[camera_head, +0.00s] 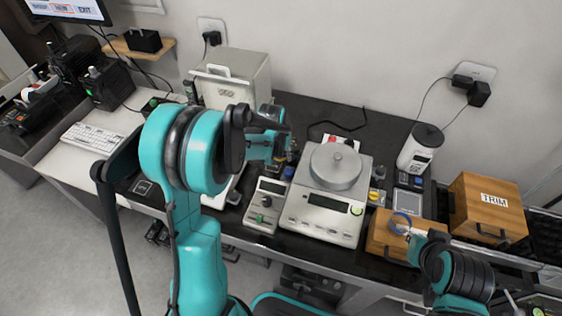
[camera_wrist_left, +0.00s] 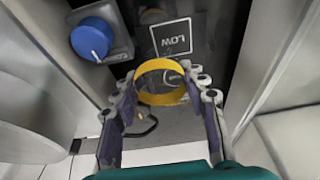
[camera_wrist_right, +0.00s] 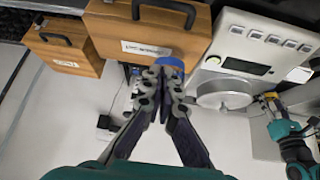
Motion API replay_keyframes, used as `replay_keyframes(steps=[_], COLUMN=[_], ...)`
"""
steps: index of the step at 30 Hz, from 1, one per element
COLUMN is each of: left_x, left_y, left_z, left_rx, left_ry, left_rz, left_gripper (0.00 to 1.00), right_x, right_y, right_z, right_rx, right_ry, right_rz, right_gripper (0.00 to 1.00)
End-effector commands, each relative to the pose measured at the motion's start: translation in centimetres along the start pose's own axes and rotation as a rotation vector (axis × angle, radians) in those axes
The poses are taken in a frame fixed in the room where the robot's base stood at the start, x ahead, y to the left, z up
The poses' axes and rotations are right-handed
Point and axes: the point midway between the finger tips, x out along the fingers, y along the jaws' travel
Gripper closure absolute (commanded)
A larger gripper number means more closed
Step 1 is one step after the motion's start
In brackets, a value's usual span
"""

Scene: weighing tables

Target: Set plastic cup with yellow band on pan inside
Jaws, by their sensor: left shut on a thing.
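My left gripper (camera_wrist_left: 160,100) is shut on the plastic cup with the yellow band (camera_wrist_left: 168,82). The cup is held above the dark table between two pale instruments; in the head view my left arm hides it. A white cased balance (camera_head: 235,65) with a top handle stands at the back left, its inside and pan hidden by my arm. An open scale with a round metal pan (camera_head: 336,164) stands right of my left gripper, its pan empty. My right gripper (camera_wrist_right: 164,72) has its fingertips close together at a blue band (camera_wrist_right: 170,63); its grip is unclear.
A small control unit (camera_head: 265,203) stands left of the open scale. A keyboard (camera_head: 92,137) lies at the left. A card marked LOW (camera_wrist_left: 172,37) and a blue knob (camera_wrist_left: 92,40) lie beyond the held cup.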

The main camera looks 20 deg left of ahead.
Motion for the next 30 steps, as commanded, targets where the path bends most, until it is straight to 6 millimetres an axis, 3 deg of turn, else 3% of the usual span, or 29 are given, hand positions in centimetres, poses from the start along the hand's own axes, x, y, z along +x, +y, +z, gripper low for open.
replay_keyframes(steps=[7,19,20,21,30], left_x=[3.3,3.7,3.6,3.6,3.5], left_y=[0.0,0.0,0.0,0.0,0.0], left_z=[1.0,1.2,1.2,1.1,1.1], left_rx=[0.0,0.0,0.0,0.0,0.0], left_ry=[0.0,0.0,0.0,0.0,0.0], left_rz=[0.0,0.0,0.0,0.0,0.0], left_gripper=[0.76,0.76,0.49,0.39,0.36], right_x=[1.2,1.5,1.4,1.4,1.3], right_y=[0.0,0.0,0.0,0.0,0.0], right_z=[0.9,1.1,1.0,1.0,0.9], right_rx=[0.0,0.0,0.0,0.0,0.0], right_ry=[0.0,0.0,0.0,0.0,0.0], right_rz=[0.0,0.0,0.0,0.0,0.0], right_gripper=[1.0,1.0,1.0,1.0,1.0])
